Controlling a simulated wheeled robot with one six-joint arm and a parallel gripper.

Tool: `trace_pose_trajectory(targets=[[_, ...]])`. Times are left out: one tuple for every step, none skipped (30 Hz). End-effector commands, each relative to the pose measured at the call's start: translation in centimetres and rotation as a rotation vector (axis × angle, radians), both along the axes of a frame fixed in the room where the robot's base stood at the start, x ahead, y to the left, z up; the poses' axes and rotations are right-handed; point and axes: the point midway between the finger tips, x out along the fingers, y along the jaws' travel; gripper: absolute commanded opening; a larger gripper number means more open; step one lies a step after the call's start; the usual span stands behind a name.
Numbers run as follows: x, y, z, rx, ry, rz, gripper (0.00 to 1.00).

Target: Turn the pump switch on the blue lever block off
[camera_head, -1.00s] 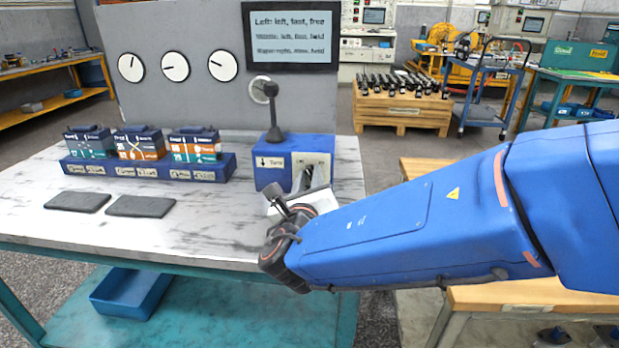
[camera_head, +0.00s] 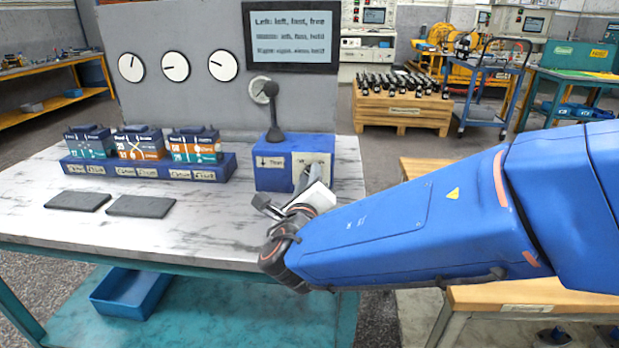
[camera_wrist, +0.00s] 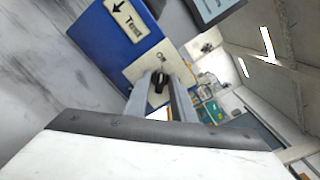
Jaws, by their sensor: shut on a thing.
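The blue lever block (camera_head: 270,178) stands at the right end of the table, its upright black lever (camera_head: 273,110) on top. In the wrist view the block (camera_wrist: 112,42) has a "Test" arrow label and a pale plate (camera_wrist: 143,64) marked "On". The pump switch, a small black knob (camera_wrist: 158,80), sits on that plate. My gripper (camera_wrist: 160,85) is shut on the knob, one grey finger on each side. In the head view my gripper (camera_head: 313,176) is at the block's front right face. The knob is hidden there by my gripper.
Left of the block, several coloured boxes stand on a blue labelled rack (camera_head: 145,171). Two dark pads (camera_head: 141,206) lie in front of it. A grey panel with dials (camera_head: 175,67) and a text screen (camera_head: 291,37) rises behind. The table's front middle is clear.

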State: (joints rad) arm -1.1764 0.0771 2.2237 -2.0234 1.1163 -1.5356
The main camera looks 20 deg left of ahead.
Motion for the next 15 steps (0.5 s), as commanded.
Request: trace_pose_trajectory(targets=[[-0.03, 0.01, -0.11, -0.001, 0.002, 0.001, 0.01], [-0.03, 0.01, -0.11, -0.001, 0.002, 0.001, 0.01], [-0.03, 0.01, -0.11, -0.001, 0.002, 0.001, 0.01], [-0.03, 0.01, -0.11, -0.001, 0.002, 0.001, 0.01], [-0.03, 0.01, -0.11, -0.001, 0.002, 0.001, 0.01], [-0.03, 0.01, -0.09, -0.001, 0.001, 0.001, 0.29], [-0.03, 0.01, -0.09, -0.001, 0.000, 0.001, 0.29], [-0.02, 0.01, -0.09, 0.000, 0.001, 0.001, 0.29], [-0.02, 0.01, -0.07, 0.000, 0.001, 0.001, 0.29], [-0.02, 0.01, -0.06, 0.000, 0.001, 0.001, 0.29], [-0.02, 0.01, -0.06, 0.000, 0.001, 0.001, 0.29], [-0.01, 0.02, -0.05, 0.000, 0.001, 0.001, 0.29], [-0.01, 0.01, -0.04, 0.000, 0.001, 0.001, 0.29], [-0.02, 0.01, -0.04, 0.000, 0.001, 0.001, 0.29], [-0.09, 0.00, -0.04, 0.000, 0.001, 0.001, 0.29]])
